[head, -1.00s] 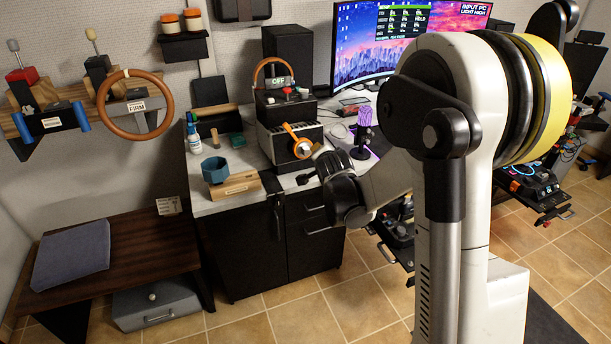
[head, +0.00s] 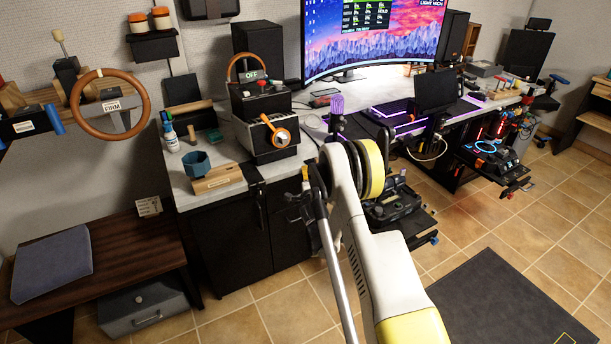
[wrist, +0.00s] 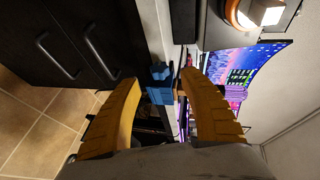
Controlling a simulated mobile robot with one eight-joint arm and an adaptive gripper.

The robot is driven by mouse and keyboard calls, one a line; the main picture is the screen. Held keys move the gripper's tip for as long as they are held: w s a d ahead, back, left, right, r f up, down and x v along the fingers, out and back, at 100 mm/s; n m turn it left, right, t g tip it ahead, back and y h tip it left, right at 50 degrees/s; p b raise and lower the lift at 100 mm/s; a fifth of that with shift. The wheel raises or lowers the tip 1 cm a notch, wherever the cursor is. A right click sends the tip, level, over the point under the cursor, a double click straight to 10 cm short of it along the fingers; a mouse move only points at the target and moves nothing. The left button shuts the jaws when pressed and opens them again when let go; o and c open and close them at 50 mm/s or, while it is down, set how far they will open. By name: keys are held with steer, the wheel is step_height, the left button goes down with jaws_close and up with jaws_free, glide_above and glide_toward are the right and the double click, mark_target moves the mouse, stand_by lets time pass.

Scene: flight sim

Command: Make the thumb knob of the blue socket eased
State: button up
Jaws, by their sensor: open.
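In the wrist view a small blue fitting (wrist: 160,86), which looks like the blue socket, shows between my gripper's fingertips, beside the counter edge. Its thumb knob cannot be told apart at this size, and I cannot tell whether the fingers touch it. My gripper (wrist: 161,80) is open, with one yellow finger on either side of the fitting. In the head view my arm reaches to the front of the desk and hides most of the gripper and the fitting.
Dark cabinets (head: 235,240) are below. A black pedal-like unit (head: 400,215) stands right of my arm. The tiled floor (head: 490,215) is open at the right.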

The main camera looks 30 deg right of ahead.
steer(key=b+x, duration=0.1)
steer(key=x, duration=0.4)
steer(key=shift+w+d+f, duration=0.1)
steer(key=shift+w, duration=0.15)
jaws_close()
